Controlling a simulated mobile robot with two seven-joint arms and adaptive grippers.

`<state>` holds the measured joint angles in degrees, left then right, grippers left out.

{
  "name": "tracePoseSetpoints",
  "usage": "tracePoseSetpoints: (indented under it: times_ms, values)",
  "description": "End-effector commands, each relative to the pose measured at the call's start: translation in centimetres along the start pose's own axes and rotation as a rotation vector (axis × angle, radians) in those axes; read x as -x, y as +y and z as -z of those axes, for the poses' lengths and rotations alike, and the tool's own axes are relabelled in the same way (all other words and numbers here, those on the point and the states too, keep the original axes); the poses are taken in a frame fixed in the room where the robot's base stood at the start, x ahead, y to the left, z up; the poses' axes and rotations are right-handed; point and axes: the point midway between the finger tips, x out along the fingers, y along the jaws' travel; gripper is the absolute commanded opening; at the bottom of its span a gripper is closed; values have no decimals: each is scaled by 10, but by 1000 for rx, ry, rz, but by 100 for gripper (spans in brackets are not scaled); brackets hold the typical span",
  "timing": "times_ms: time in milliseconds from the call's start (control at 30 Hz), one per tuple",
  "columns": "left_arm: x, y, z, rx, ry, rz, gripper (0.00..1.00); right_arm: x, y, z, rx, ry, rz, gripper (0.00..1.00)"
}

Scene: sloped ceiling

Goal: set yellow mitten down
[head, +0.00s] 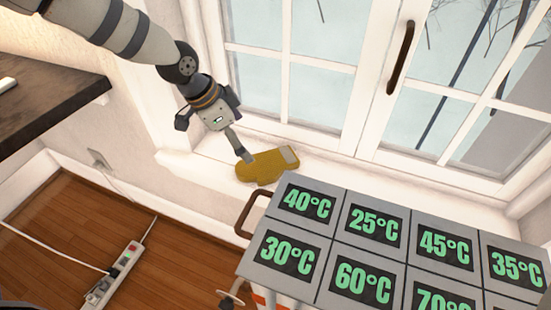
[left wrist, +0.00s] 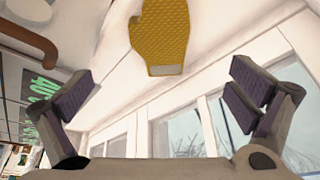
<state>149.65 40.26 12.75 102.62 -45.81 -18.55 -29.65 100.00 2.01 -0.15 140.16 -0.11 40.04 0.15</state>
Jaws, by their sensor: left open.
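The yellow mitten (head: 267,166) lies flat on the white window sill (head: 205,170), with a pale grey cuff at its right end. My left gripper (head: 228,142) is above the sill, at the mitten's left end, and one finger overlaps the mitten's edge in the head view. In the left wrist view the left gripper (left wrist: 163,95) has its fingers wide apart with nothing between them. The mitten (left wrist: 160,35) shows there beyond the fingertips, clear of both. My right gripper is in neither view.
A grey cart (head: 333,229) with several green temperature displays and a brown handle (head: 249,213) stands close to the sill. A dark shelf (head: 45,95) is at the left. A power strip (head: 115,275) with white cables lies on the wooden floor. Windows are behind the sill.

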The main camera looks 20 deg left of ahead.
Motion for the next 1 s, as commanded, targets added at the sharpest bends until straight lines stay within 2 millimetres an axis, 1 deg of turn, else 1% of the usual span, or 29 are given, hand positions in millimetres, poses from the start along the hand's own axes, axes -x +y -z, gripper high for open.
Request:
tracePoseSetpoints:
  times_ms: [67, 200, 300, 433, 600, 700, 900, 933, 967, 1000]
  values:
    - [-10, 1, -4, 1, -13, -8, 100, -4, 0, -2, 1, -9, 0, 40]
    - [-47, 3, -8, 2, -20, -13, 100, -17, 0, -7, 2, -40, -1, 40]
    - [-64, 3, -6, 1, -17, -11, 100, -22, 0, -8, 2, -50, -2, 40]
    - [-78, 3, -6, 0, -14, -10, 100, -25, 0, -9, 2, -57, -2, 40]
    - [-112, 4, -8, 1, -14, -10, 100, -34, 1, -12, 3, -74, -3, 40]
    - [-122, 3, -6, 1, -12, -8, 100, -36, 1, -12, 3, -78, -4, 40]
    - [-122, 2, -4, 0, -8, -5, 100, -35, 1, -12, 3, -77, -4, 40]
    - [-122, 2, -4, 0, -8, -5, 98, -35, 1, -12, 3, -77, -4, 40]
    - [-121, 2, -4, 0, -8, -5, 91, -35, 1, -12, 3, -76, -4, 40]
    - [-121, 2, -4, 0, -8, -5, 82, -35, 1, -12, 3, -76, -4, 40]
